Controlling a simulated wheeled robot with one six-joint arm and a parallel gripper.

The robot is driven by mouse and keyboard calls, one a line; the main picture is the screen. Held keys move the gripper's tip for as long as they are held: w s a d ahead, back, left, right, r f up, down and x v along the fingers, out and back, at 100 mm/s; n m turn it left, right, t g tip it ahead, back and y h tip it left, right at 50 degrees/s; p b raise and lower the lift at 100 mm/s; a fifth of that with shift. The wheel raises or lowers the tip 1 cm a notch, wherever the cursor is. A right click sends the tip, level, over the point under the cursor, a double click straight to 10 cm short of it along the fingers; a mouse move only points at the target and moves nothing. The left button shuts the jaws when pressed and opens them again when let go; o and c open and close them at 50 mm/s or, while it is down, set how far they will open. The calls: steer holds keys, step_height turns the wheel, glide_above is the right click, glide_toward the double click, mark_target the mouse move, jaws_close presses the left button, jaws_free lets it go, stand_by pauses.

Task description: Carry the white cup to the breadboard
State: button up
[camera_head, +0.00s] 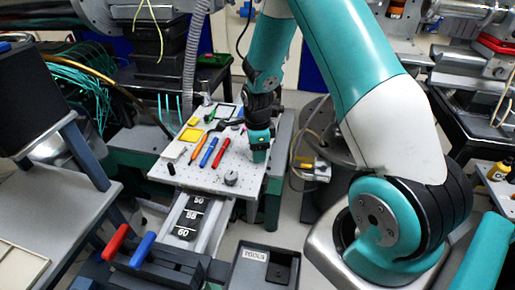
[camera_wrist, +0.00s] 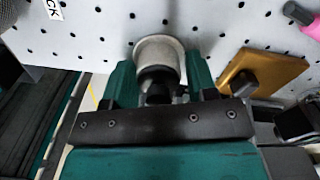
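In the wrist view a pale round cup (camera_wrist: 143,50), the white cup by its look, sits between the two teal fingers of my gripper (camera_wrist: 160,78). The fingers lie close against both its sides, and a dark shape covers its lower part. The breadboard (camera_wrist: 95,28), a pale plate with rows of holes, lies behind the cup. I cannot tell whether the cup touches it. In the head view my gripper (camera_head: 259,150) points down over the right part of the breadboard (camera_head: 208,181). The cup is not visible there.
Blue (camera_head: 208,152) and red (camera_head: 221,152) markers and a yellow pad (camera_head: 191,135) lie on the breadboard. A silver knob-like part (camera_head: 231,178) stands near its front edge. In the wrist view a gold block (camera_wrist: 262,68) and pink item (camera_wrist: 305,15) are to the right.

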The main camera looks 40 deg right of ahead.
steer(key=o, duration=0.4)
step_height(320, 180, up, 12)
steer(key=shift+f+b, duration=0.15)
steer(key=shift+b, duration=0.2)
steer(key=s+a+r+n+y, duration=0.1)
steer(key=s+a+r+n, duration=0.3)
steer(key=a+n, duration=0.3)
steer(key=s+a+r+n+y, duration=0.1)
steer(key=s+a+r+n, duration=0.2)
steer(key=a+r+n, duration=0.3)
steer(key=s+a+r+n, duration=0.1)
steer(key=s+a+n, duration=0.2)
steer(key=s+n, duration=0.2)
steer(key=s+a+r+n+y, duration=0.1)
steer(key=s+a+n, duration=0.2)
steer(key=s+n, duration=0.2)
steer(key=s+a+r+n+y, duration=0.1)
steer(key=s+a+n, duration=0.3)
steer(key=n, duration=0.4)
steer(key=shift+s, duration=0.5)
